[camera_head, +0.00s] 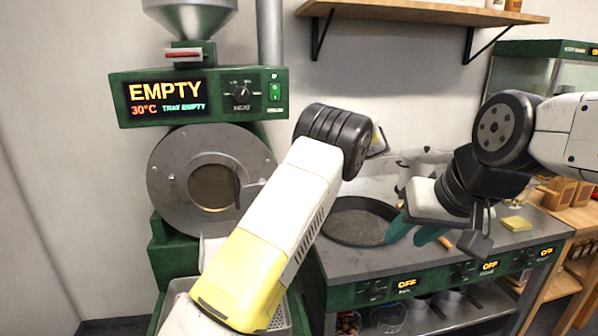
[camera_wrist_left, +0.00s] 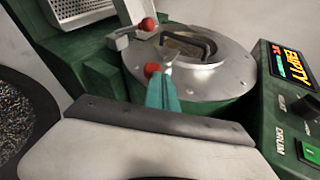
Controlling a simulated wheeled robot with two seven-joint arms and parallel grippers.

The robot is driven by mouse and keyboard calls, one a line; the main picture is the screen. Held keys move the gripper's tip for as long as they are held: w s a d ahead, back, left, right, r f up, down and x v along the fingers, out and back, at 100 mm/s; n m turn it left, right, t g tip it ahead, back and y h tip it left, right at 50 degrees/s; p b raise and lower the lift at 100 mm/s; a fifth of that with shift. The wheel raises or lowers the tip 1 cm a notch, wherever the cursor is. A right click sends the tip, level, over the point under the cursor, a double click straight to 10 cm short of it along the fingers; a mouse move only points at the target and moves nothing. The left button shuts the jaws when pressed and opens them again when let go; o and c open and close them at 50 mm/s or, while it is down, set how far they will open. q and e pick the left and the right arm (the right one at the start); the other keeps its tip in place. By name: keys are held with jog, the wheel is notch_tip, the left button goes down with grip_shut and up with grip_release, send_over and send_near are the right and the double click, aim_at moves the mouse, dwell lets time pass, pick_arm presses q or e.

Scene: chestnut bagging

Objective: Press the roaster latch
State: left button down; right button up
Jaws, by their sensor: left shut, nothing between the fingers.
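The green roaster (camera_head: 160,232) stands at left in the head view, with a round steel front plate (camera_head: 165,180). The plate also shows in the left wrist view (camera_wrist_left: 215,78), with a dark handle and two red ball knobs, one near (camera_wrist_left: 153,70) and one farther (camera_wrist_left: 148,24) on a metal lever. Which knob belongs to the latch I cannot tell. My left gripper's teal fingers (camera_wrist_left: 162,93) are shut and empty, right at the near knob; contact is unclear. In the head view my left arm hides them. My right gripper (camera_head: 415,230) is open and empty over the counter.
The display (camera_head: 165,97) reads EMPTY, 30°C. A dark round pan (camera_head: 360,222) sits on the steel counter (camera_head: 345,262), with a pot (camera_head: 420,168) behind and a yellow sponge (camera_head: 516,224) at right. A wooden shelf (camera_head: 420,12) hangs above.

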pick_arm(q)
jog(key=shift+d+f, duration=0.2)
jog(key=shift+f, duration=0.3)
dwell(0.4)
